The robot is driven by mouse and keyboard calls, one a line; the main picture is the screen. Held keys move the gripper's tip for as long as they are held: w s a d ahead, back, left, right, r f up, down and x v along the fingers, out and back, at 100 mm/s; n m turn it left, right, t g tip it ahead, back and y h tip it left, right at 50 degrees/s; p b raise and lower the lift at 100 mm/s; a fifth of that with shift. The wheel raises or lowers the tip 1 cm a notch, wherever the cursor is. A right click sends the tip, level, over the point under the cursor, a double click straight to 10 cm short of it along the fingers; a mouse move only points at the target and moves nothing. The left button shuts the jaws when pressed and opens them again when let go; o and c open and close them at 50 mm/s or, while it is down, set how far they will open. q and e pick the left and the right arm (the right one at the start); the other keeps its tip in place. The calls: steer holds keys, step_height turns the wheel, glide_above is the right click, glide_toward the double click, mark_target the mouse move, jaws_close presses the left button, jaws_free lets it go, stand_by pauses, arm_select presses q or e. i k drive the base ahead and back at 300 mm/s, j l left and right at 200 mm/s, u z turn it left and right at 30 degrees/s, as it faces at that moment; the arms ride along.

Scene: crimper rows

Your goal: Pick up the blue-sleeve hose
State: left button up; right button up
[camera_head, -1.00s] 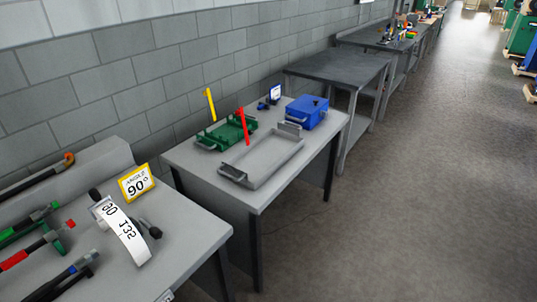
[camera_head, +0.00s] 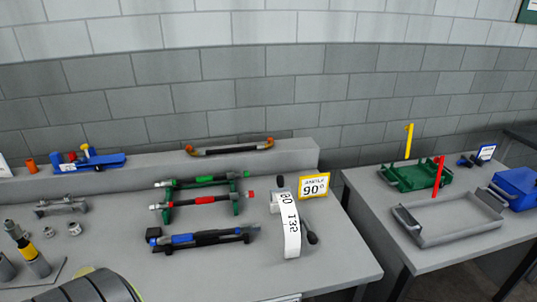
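The blue-sleeve hose (camera_head: 208,238) lies on the near grey table, in front of two other hoses. It is dark, with a blue section toward its left end, and lies roughly left to right. A red-sleeve hose (camera_head: 196,201) and a green-sleeve hose (camera_head: 204,181) lie behind it on small green supports.
A white angle gauge (camera_head: 290,229) and a yellow-framed 90° sign (camera_head: 314,186) stand right of the hoses. An orange-ended hose (camera_head: 228,149) lies on the back ledge. A green tray (camera_head: 408,177) and a grey tray (camera_head: 455,218) sit on the right table.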

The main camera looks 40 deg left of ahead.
mark_target(166, 240)
steer(key=u, duration=1.95)
